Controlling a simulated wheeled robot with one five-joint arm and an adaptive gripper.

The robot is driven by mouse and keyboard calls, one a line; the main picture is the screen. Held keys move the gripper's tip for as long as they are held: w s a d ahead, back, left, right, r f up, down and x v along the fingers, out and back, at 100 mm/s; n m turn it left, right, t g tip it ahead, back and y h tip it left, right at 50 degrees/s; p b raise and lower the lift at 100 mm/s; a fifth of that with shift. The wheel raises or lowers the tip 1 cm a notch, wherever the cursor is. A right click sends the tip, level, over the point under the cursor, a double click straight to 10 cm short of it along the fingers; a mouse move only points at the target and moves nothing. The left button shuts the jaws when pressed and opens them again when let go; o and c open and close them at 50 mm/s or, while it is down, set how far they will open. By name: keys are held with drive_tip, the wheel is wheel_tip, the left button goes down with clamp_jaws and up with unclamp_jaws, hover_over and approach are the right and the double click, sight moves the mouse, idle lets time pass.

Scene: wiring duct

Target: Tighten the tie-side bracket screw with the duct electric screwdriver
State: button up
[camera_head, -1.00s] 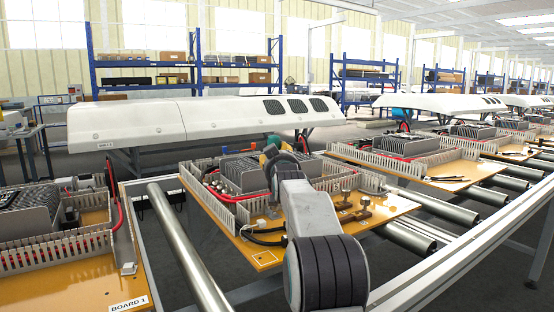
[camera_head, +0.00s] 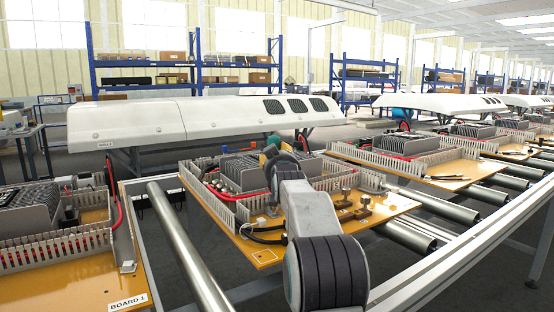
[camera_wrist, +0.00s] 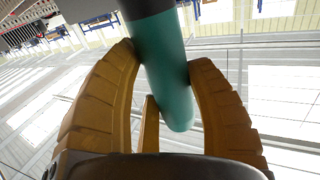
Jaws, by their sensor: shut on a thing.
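My gripper (camera_wrist: 165,62) is shut on the electric screwdriver (camera_wrist: 163,85), a teal, rounded handle with a black section at the top of the wrist view. The yellow-brown fingers press on both sides of the handle. In the head view a small teal end of the screwdriver (camera_head: 273,140) shows above my gripper (camera_head: 268,154), over the middle board (camera_head: 262,256). The tool's bit is hidden. Brown metal brackets (camera_head: 364,212) with knob-like tops stand on the board, right of my arm. I cannot tell which one is the tie-side bracket, and its screw is too small to make out.
Grey slotted ducts (camera_head: 225,212), red cable and a finned grey block (camera_head: 240,172) crowd the board. A white cover (camera_head: 200,120) stands behind it. Metal rollers (camera_head: 188,245) and a rail lie either side. Board 1 (camera_head: 60,285) is at the left.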

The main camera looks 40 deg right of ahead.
drive_tip(key=shift+f+b, duration=0.6)
drive_tip(key=shift+f, duration=0.25)
idle(1.5)
drive_tip(key=shift+r, duration=0.1)
idle(0.5)
